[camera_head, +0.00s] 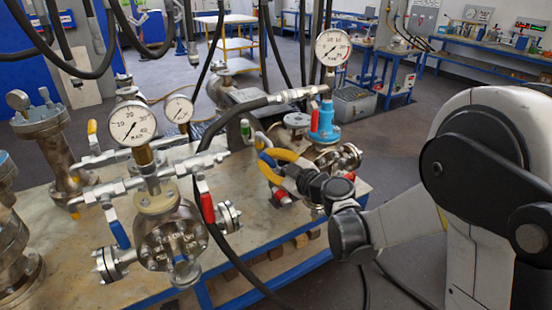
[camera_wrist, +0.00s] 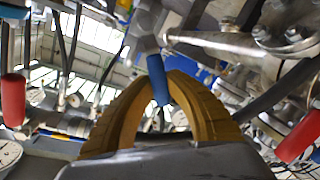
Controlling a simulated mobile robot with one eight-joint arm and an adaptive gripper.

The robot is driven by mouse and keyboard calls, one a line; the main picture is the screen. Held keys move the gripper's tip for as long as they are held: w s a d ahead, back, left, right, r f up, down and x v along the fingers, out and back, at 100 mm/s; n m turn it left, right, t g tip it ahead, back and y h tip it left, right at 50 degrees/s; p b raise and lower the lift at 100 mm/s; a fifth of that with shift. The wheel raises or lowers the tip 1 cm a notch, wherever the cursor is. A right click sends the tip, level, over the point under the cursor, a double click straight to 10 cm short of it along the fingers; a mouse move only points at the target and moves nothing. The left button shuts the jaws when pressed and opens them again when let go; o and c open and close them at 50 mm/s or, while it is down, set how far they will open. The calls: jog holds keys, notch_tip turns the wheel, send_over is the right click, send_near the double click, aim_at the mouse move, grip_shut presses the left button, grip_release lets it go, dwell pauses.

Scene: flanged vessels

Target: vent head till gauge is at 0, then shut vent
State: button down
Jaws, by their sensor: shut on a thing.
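My gripper (camera_head: 268,162) is at the vessel head on the right of the bench, its yellow fingers shut on a blue lever handle. In the wrist view the fingertips (camera_wrist: 166,84) close around this blue handle (camera_wrist: 158,78), which runs to a pale metal valve body (camera_wrist: 146,28). Much of the valve is hidden behind my fingers in the body view.
A nearer vessel (camera_head: 172,240) carries another gauge (camera_head: 133,125), a blue lever (camera_head: 118,228) and a red lever (camera_head: 207,208). A red handle (camera_wrist: 300,137) is close on the right in the wrist view.

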notch_tip(320, 180, down, 6)
jog(key=s+a+n+h+b, duration=0.1)
jog(key=n+b, duration=0.3)
jog(key=n, duration=0.5)
jog(key=shift+s+a+t+h, duration=0.35)
jog(key=shift+a+t+h, duration=0.05)
jog(key=shift+a+h, duration=0.4)
jog(key=shift+f, duration=0.1)
jog(key=c, duration=1.3)
grip_release()
jog(key=shift+d, duration=0.1)
jog(key=shift+c, duration=0.2)
jog(key=v, duration=1.2)
